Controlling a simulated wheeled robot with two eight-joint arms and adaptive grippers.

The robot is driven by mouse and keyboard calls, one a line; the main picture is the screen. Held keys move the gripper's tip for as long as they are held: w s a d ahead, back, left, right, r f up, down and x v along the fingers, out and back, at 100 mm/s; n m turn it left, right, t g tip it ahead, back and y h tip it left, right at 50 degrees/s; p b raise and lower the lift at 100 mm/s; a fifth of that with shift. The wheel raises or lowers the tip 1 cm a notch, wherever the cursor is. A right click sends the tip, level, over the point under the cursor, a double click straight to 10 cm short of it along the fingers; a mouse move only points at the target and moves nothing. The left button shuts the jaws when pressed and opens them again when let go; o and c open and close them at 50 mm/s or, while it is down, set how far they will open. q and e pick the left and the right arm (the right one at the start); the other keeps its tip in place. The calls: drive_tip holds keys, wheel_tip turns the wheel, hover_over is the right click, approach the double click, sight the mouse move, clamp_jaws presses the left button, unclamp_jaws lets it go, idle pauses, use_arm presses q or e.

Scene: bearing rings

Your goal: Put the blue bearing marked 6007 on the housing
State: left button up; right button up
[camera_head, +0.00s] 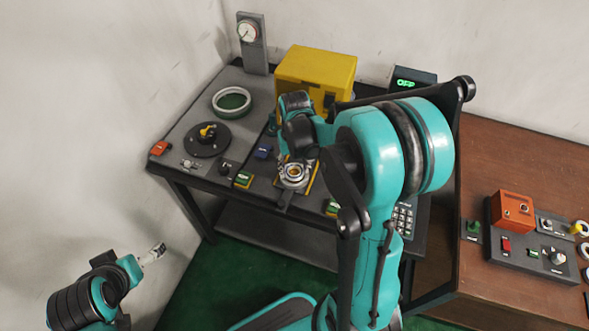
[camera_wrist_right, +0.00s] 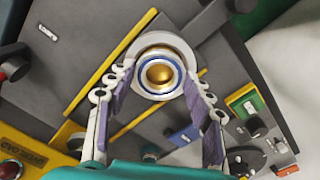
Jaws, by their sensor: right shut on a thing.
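The blue-ringed bearing (camera_wrist_right: 139,82) is between my right gripper's fingertips (camera_wrist_right: 160,76) in the right wrist view. A gold rounded centre (camera_wrist_right: 160,73) shows through it. A pale round housing (camera_wrist_right: 172,42) is directly behind it; I cannot tell whether the bearing touches or is seated on it. No 6007 mark is readable. In the head view the housing (camera_head: 286,183) is at the table's front middle, and my right arm hides most of the gripper above it. My left gripper (camera_head: 154,253) is low at left, away from the table; its jaw opening is unclear.
A yellow box (camera_head: 316,68) and a gauge post (camera_head: 251,45) stand at the table's back. A large pale ring (camera_head: 232,92) and a black round fixture with a yellow top (camera_head: 207,139) are at left. A brown table (camera_head: 510,160) with control boxes is at right.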

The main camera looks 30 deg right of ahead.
sight(295, 175)
drive_tip(key=shift+r, duration=0.15)
drive_tip(key=shift+f+b, duration=0.3)
drive_tip(key=shift+f, duration=0.15)
drive_tip(key=o, duration=1.3)
wheel_tip(295, 175, up, 13)
drive_tip(key=p, duration=0.5)
drive_tip(key=s+a+r+n+t, duration=0.3)
drive_tip(key=s+a+t, duration=0.4)
drive_tip(key=s+a, duration=0.3)
drive_tip(key=shift+s+a+r, duration=0.3)
drive_tip(key=shift+s, duration=0.25)
